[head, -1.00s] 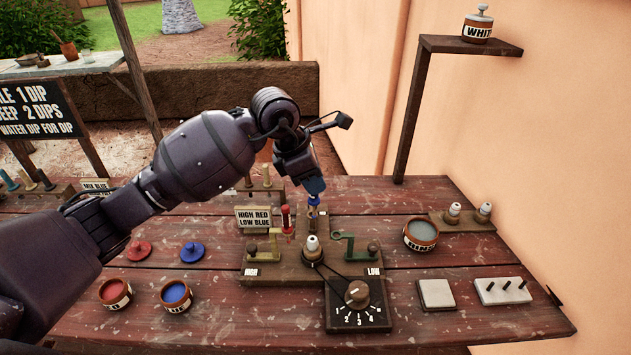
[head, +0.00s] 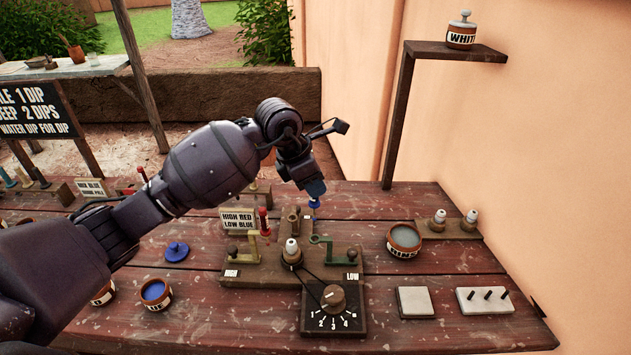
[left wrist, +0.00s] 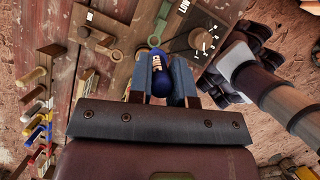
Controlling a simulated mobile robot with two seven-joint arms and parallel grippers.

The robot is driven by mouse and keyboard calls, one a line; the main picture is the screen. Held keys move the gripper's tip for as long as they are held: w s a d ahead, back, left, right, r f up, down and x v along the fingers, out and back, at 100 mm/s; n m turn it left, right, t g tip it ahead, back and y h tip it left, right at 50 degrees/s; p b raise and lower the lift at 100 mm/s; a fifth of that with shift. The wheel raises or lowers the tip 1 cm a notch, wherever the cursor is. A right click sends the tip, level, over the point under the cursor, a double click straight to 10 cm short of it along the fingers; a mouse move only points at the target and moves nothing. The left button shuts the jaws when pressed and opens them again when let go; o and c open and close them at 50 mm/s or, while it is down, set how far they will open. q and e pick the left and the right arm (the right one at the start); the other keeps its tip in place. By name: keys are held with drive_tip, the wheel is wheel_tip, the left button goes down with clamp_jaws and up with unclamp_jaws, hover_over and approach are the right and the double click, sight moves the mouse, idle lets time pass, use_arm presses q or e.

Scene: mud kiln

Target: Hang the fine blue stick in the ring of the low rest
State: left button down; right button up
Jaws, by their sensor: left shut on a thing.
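My left gripper (head: 315,188) is shut on the fine blue stick (head: 314,204), above the back of the wooden stand (head: 262,268). The low rest is a green arm with a ring (head: 317,239), on the stand's right side by the LOW label. The ring is below the stick and apart from it. A red stick (head: 264,222) stands at the brass high rest on the left. My right gripper is not in view.
A white-topped knob (head: 292,252) stands between the rests, with a numbered dial (head: 333,298) in front. Brown holders (head: 294,216) rise close to the stick. A rinse bowl (head: 404,240) stands to the right, a blue pot (head: 156,293) to the left.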

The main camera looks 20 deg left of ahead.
sight(315, 202)
use_arm(q)
wheel_tip(315, 202, down, 4)
drive_tip(key=shift+f+b, duration=0.1)
drive_tip(key=shift+b, duration=0.95)
drive_tip(key=shift+f, duration=0.5)
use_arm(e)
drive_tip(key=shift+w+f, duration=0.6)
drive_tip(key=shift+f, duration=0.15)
use_arm(q)
drive_tip(key=shift+b, duration=0.4)
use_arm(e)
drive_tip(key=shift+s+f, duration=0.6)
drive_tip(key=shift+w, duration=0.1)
